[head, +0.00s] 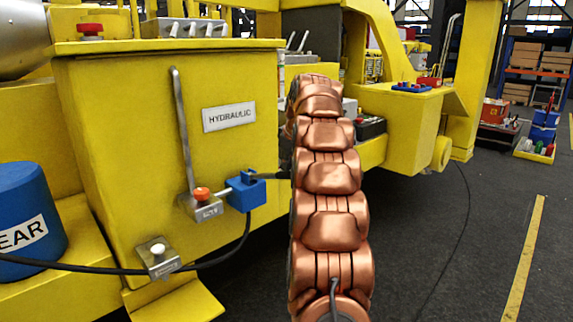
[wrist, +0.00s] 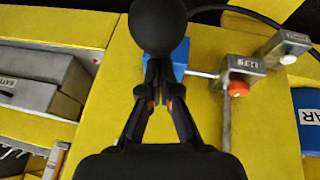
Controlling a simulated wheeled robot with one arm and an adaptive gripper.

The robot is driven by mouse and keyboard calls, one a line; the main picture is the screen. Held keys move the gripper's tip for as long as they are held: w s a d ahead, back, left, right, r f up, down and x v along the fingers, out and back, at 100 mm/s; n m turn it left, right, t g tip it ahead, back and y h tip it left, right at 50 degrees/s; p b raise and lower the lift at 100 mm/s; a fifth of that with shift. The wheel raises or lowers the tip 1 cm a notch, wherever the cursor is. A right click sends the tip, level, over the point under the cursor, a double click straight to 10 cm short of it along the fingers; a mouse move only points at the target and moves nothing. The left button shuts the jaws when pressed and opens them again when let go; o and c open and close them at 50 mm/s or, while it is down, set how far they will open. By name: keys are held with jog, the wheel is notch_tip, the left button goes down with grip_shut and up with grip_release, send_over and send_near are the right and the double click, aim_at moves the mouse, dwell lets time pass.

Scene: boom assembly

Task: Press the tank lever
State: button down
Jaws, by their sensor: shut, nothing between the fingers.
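The yellow hydraulic tank (head: 100,130) fills the left of the head view, with a tall grey metal lever (head: 181,120) upright on its face. The lever rises from a small metal block with an orange-red knob (head: 201,193). A short rod joins that block to a blue block (head: 245,195). In the wrist view the knob (wrist: 238,88) and lever (wrist: 226,132) are right of my gripper (wrist: 157,100). My gripper is shut and empty, in front of the tank beside the blue block (wrist: 181,56). Contact cannot be told. My arm mostly hides it in the head view.
A black cable (head: 215,262) runs past a white-button block (head: 158,255) toward a blue drum (head: 25,215).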

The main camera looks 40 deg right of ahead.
jog(key=s+f+t+b, duration=0.3)
jog(key=f+b, duration=0.8)
jog(key=b, duration=0.8)
jog(key=shift+a+f+t, duration=0.15)
jog(key=shift+f+t, duration=0.15)
jog(key=shift+t, duration=0.8)
jog(key=shift+s+a+f, duration=0.1)
jog(key=shift+f, duration=0.1)
jog(key=s+a+r, duration=0.2)
jog(key=s+r, duration=0.6)
jog(key=r, duration=0.4)
